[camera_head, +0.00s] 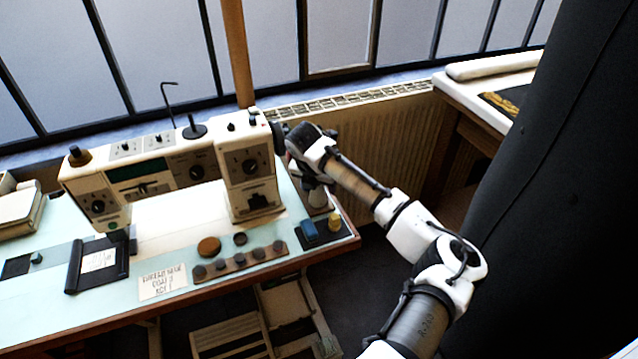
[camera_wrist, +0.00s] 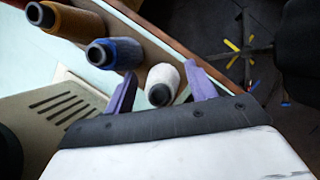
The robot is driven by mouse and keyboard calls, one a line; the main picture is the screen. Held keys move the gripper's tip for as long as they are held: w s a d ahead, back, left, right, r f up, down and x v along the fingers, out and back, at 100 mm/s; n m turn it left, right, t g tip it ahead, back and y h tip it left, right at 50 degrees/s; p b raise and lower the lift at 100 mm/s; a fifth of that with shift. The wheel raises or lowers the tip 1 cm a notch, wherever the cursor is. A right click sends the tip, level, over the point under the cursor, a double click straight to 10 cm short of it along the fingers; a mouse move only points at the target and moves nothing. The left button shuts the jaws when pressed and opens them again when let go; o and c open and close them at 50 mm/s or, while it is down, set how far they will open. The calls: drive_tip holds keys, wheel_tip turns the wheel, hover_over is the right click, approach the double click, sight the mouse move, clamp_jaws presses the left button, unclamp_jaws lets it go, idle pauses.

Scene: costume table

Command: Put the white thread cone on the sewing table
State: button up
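The white thread cone (camera_wrist: 162,83) stands between the two purple fingertips of my gripper (camera_wrist: 161,72) in the wrist view. Gaps show on both sides of it, so the fingers are open and not closed on it. How deep it sits between them I cannot tell. In the head view my gripper (camera_head: 312,182) is low by the right end of the sewing machine; the cone cannot be clearly made out there. The sewing table (camera_head: 45,312) has a pale blue-green top with a brown edge.
A blue spool (camera_wrist: 115,54) and a brown spool (camera_wrist: 66,20) stand left of the cone. The sewing machine (camera_head: 165,170) is close beside my gripper. A radiator (camera_head: 385,135) is behind.

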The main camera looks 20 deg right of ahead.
idle(0.3)
drive_tip(key=b+v, duration=0.2)
drive_tip(key=v, duration=1.2)
drive_tip(key=shift+b, duration=0.3)
drive_tip(key=shift+f, duration=0.2)
